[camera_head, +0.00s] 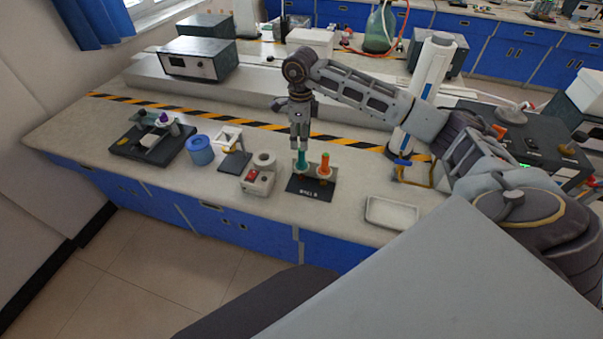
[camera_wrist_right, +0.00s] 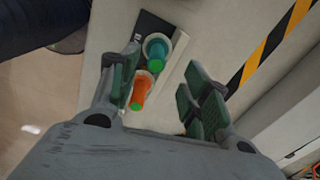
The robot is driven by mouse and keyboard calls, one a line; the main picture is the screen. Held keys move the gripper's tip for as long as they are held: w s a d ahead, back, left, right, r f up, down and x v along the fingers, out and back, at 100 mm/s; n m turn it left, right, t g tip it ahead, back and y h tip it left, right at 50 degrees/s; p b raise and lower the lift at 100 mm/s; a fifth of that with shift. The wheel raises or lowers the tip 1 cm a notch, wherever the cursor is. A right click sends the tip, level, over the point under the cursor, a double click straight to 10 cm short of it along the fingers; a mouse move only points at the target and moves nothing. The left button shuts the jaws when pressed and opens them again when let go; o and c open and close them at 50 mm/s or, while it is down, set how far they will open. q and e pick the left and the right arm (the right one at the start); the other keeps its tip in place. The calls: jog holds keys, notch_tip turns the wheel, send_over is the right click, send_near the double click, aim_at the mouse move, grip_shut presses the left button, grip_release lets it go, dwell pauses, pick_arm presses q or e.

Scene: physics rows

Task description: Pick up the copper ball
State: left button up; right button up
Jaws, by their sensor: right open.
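I cannot make out a copper ball for certain in either view. My right gripper (camera_head: 299,143) is open, pointing down just above the green tube (camera_head: 302,160) on a black plate (camera_head: 311,193) near the bench's front. An orange tube (camera_head: 325,164) stands beside it on the right. In the right wrist view my open fingers (camera_wrist_right: 165,68) are spread apart with nothing held. The green tube (camera_wrist_right: 156,55) and orange tube (camera_wrist_right: 141,92) show near the left finger, each in a pale ring. My left gripper is not in view.
Left of the plate stand a grey box with a red button (camera_head: 258,181), a white stand (camera_head: 230,143) and a blue ring-shaped thing (camera_head: 200,150). A white tray (camera_head: 391,212) lies to the right. Striped tape (camera_head: 262,125) runs behind. Bench between plate and tray is clear.

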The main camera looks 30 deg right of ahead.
aim_at(301, 159)
notch_tip(301, 159, down, 3)
jog(key=shift+f, duration=0.65)
jog(key=shift+s+f+p, duration=0.15)
jog(key=shift+f+p, duration=0.25)
jog(key=shift+f, duration=0.1)
notch_tip(301, 159, down, 3)
jog(key=shift+s+f+p, duration=0.15)
jog(key=shift+p, duration=0.3)
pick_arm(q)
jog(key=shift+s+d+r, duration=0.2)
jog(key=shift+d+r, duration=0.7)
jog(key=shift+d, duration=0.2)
pick_arm(e)
jog(key=shift+f, duration=0.45)
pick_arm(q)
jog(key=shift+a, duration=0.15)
pick_arm(e)
jog(key=c, duration=1)
